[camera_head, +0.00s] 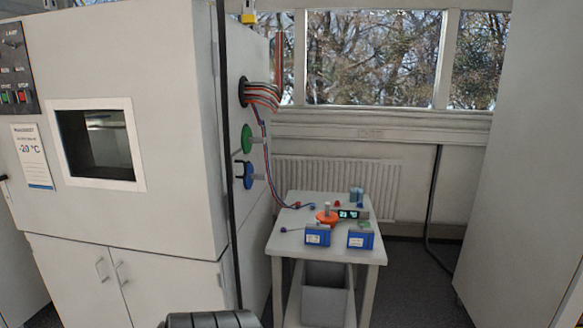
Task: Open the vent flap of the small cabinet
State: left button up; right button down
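A large pale cabinet (170,215) with a dark window (97,145) and a "-20 °C" sign (33,157) fills the left. Its right side wall carries a green round fitting (246,139) and, below it, a blue round fitting (248,171), each with a grey stub sticking out. I cannot tell whether either is the vent flap, or whether this is the small cabinet.
Cables (262,96) run from a port in the side wall down to a small white table (290,262). Blue boxes (360,239), an orange round item (326,217) and a small display (350,214) stand on it. A grey bin (324,300) is underneath. Floor (420,290) shows to its right.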

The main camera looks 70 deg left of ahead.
aim_at(239, 166)
jog(key=u, duration=0.05)
jog(key=i, duration=1.15)
jog(key=u, duration=0.7)
jog(key=i, duration=0.7)
jog(key=u, duration=1.35)
jog(key=i, duration=0.5)
jog(key=u, duration=0.4)
